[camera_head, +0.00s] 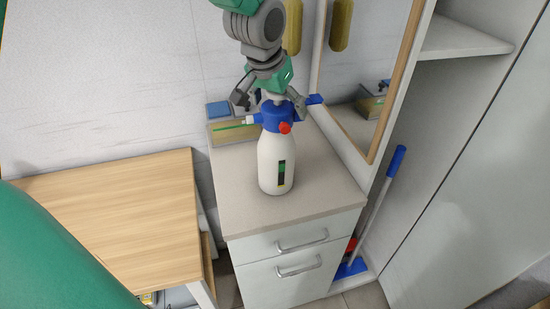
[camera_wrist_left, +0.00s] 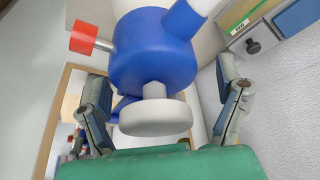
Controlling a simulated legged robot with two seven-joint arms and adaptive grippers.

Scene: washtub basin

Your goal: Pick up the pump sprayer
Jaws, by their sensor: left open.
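The pump sprayer (camera_head: 275,160) stands upright on the grey top of a drawer cabinet (camera_head: 235,200). It has a white bottle, a blue head with a red knob, and a white nozzle pointing left. My left gripper (camera_head: 271,103) comes down from above at the sprayer's head, with its fingers spread on either side. In the left wrist view, the sprayer's blue head and pale round pump knob (camera_wrist_left: 155,117) lie between the open fingers of the gripper (camera_wrist_left: 165,105), with gaps on both sides. My right gripper is not in view.
A box with a green strip and blue item (camera_head: 225,130) sits behind the sprayer against the wall. A mirror (camera_head: 370,80) with a wooden frame is at the right. A blue-handled broom (camera_head: 385,195) leans beside the cabinet. A wooden table (camera_head: 120,215) stands at left.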

